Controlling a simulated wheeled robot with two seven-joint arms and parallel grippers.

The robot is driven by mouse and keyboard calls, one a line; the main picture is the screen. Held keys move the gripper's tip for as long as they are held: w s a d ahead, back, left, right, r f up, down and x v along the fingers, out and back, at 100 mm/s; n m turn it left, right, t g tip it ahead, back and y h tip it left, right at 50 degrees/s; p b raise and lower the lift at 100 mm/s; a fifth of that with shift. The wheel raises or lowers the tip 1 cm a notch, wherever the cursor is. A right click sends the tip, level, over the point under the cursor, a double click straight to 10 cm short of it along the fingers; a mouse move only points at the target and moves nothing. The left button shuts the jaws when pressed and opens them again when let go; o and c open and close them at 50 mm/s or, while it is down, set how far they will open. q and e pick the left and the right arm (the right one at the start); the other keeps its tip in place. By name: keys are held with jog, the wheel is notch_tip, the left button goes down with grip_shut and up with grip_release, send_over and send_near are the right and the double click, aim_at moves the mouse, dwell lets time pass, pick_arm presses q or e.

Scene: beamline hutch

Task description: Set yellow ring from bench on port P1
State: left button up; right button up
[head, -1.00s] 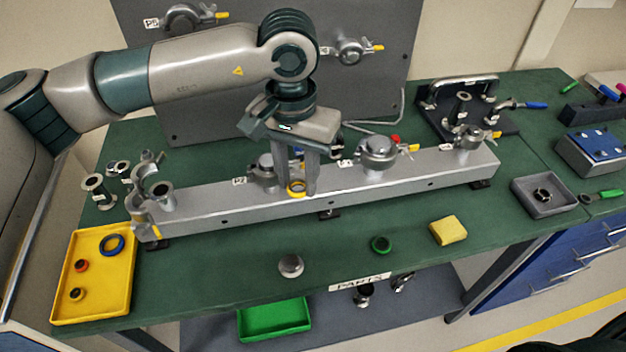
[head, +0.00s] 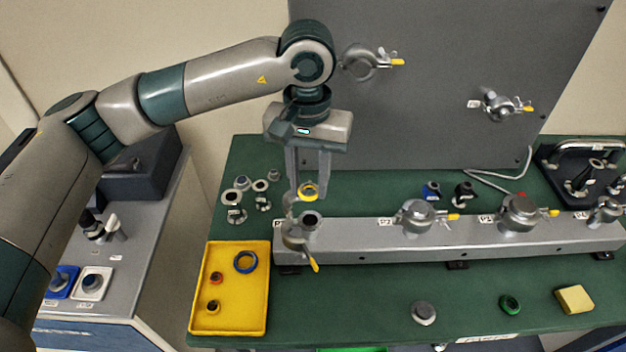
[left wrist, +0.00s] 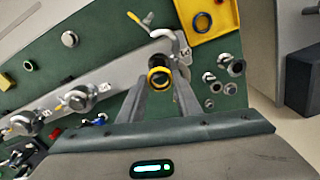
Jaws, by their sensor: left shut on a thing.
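The yellow ring (head: 308,191) is held between the fingertips of my left gripper (head: 308,197). It is in the air above the left end of the long grey beam (head: 375,251). Port P1 (head: 312,220) is there, an upright open flange, with its clamp (head: 297,238) hanging beside it. The ring is apart from the port in the head view. In the left wrist view the ring (left wrist: 158,77) sits at the fingertips, over the port, partly covering it. My right gripper is not in view.
Clamped ports P2 (head: 416,215) and P3 (head: 520,209) stand along the beam. A grey panel (head: 430,110) rises behind.

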aim_at(311, 220)
pick_arm(q)
jog(key=shift+d, duration=0.15)
jog(key=shift+f, duration=0.1)
jog(key=shift+f, duration=3.25)
jog(key=shift+f+b, duration=0.6)
jog(key=shift+b, duration=0.15)
jog(key=o, duration=1.1)
